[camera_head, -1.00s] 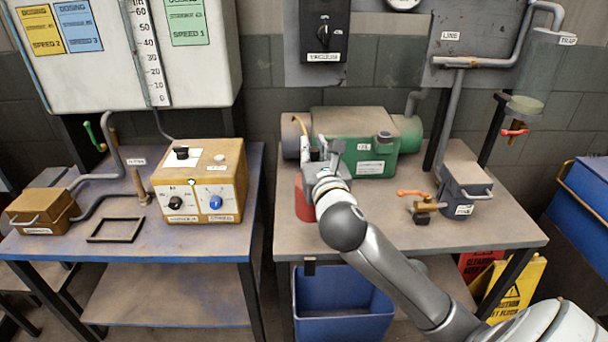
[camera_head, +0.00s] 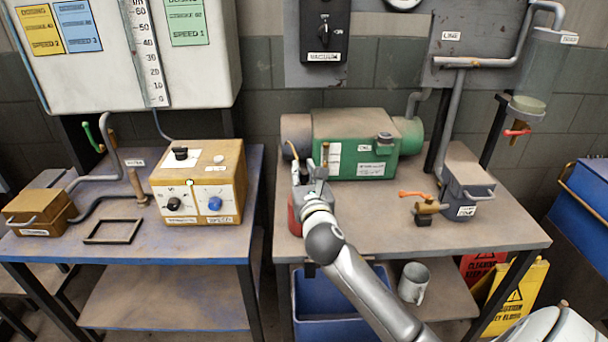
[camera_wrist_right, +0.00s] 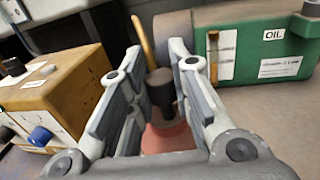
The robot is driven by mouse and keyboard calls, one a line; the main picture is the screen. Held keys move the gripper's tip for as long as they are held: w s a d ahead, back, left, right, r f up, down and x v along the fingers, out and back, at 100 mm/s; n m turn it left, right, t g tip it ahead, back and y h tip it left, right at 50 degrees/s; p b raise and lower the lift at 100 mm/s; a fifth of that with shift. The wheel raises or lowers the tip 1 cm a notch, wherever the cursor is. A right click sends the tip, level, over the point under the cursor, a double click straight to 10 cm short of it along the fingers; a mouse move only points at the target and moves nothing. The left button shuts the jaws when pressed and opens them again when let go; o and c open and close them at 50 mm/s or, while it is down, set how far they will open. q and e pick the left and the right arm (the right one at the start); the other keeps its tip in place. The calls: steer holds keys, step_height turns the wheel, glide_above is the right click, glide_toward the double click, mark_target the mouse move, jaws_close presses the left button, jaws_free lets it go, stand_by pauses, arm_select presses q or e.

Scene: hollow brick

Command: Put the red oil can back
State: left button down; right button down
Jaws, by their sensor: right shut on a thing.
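The red oil can (camera_head: 294,215) stands at the left end of the right table, in front of the green machine (camera_head: 350,150). Its thin tan spout rises behind my gripper. My right gripper (camera_head: 309,178) is at the can and hides most of it. In the right wrist view, the can's red body (camera_wrist_right: 168,138) and dark neck (camera_wrist_right: 160,90) lie between the two fingers of my right gripper (camera_wrist_right: 160,85), which is shut on the can. I cannot tell whether the can touches the tabletop. My left gripper is not in view.
A tan control box (camera_head: 198,182) stands on the left table, across a narrow gap. A brass valve with an orange handle (camera_head: 427,206) and a grey box (camera_head: 466,184) are at the right. A blue bin (camera_head: 330,305) and a metal mug (camera_head: 413,283) are below. The table's middle is clear.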

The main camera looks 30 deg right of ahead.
steer(key=c, duration=1.3)
jaws_free()
steer(key=shift+f, duration=0.1)
steer(key=v, duration=1.2)
steer(key=shift+s, duration=0.1)
